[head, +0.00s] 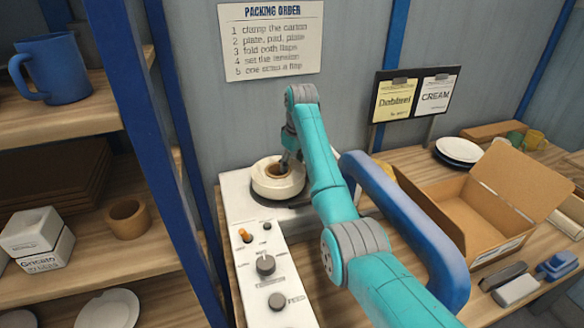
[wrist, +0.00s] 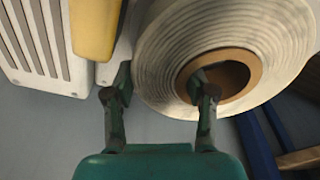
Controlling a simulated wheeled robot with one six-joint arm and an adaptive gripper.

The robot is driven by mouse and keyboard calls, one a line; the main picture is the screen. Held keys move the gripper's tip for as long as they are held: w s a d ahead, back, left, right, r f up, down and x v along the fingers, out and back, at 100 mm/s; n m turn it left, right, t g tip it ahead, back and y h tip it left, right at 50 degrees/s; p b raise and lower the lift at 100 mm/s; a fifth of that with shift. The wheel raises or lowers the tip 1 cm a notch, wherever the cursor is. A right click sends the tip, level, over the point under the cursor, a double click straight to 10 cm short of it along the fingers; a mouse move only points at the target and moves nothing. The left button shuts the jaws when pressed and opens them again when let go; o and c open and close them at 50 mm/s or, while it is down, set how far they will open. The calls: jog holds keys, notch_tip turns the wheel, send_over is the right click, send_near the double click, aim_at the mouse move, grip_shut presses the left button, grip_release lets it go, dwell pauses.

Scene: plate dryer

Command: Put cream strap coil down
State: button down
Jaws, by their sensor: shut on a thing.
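The cream strap coil (head: 277,179) sits at the back end of the white control panel in the head view. It is a thick roll with a brown core (wrist: 232,75), seen large in the wrist view. My gripper (head: 290,160) reaches it from above and behind. In the wrist view, my gripper (wrist: 160,90) has one finger inside the core and the other outside the roll, shut on the coil's wall. Whether the coil rests fully on the surface under it is hard to tell.
The white panel (head: 250,225) has knobs and an orange switch. An open carton (head: 470,215) stands on the bench at right, with plates (head: 459,150) behind it. Shelves (head: 80,200) fill the left.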

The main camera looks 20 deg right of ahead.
jog(key=shift+f, duration=0.6)
jog(key=shift+c, duration=1.8)
grip_release()
jog(key=shift+f, duration=0.15)
